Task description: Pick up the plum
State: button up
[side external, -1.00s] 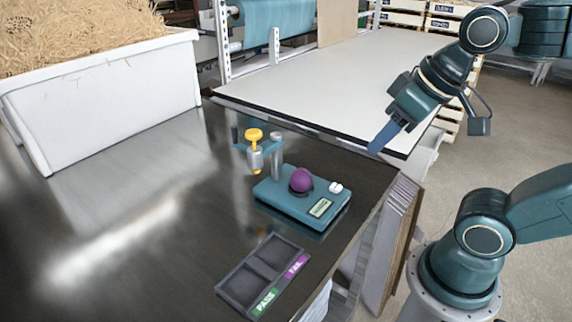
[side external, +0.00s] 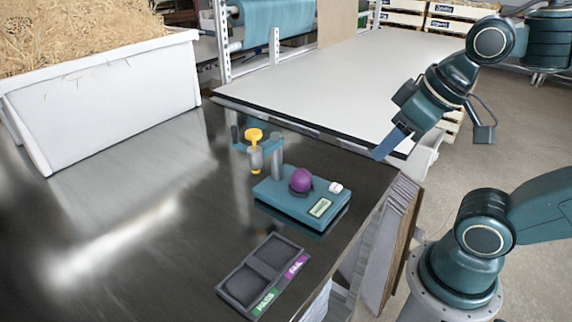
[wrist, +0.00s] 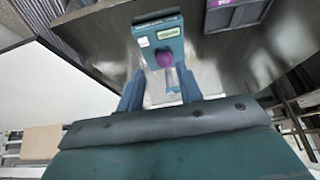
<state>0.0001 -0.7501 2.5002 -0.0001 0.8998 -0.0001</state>
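The purple plum (side external: 301,179) rests on a teal tester device (side external: 285,203) with a small display and a white button, near the right edge of the dark table. In the wrist view the plum (wrist: 164,58) shows ahead, between the two finger tips in the picture. My gripper (side external: 386,150) is up and to the right of the plum, well apart from it, its blue fingers pointing down and left. The wrist view shows the fingers of my gripper (wrist: 159,72) spread, with nothing held.
A post with a yellow-topped plunger (side external: 254,150) stands at the device's back left. A dark two-compartment tray (side external: 232,277) with PASS and FAIL labels lies in front. A white bin of straw (side external: 110,95) stands at the back left. A pale table (side external: 340,85) lies behind.

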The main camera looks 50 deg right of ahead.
jog(key=o, duration=0.8)
jog(key=shift+c, duration=0.2)
jog(key=shift+w, duration=0.1)
jog(key=n+g+y, duration=0.2)
jog(key=n+y, duration=0.1)
jog(key=n, duration=0.6)
send_near(306, 171)
jog(key=shift+w+d+v, duration=0.1)
jog(key=shift+v, duration=0.7)
jog(key=shift+w+d+v, duration=0.1)
jog(key=shift+w+v, duration=0.05)
jog(key=shift+v, duration=0.7)
jog(key=shift+x, duration=4.3)
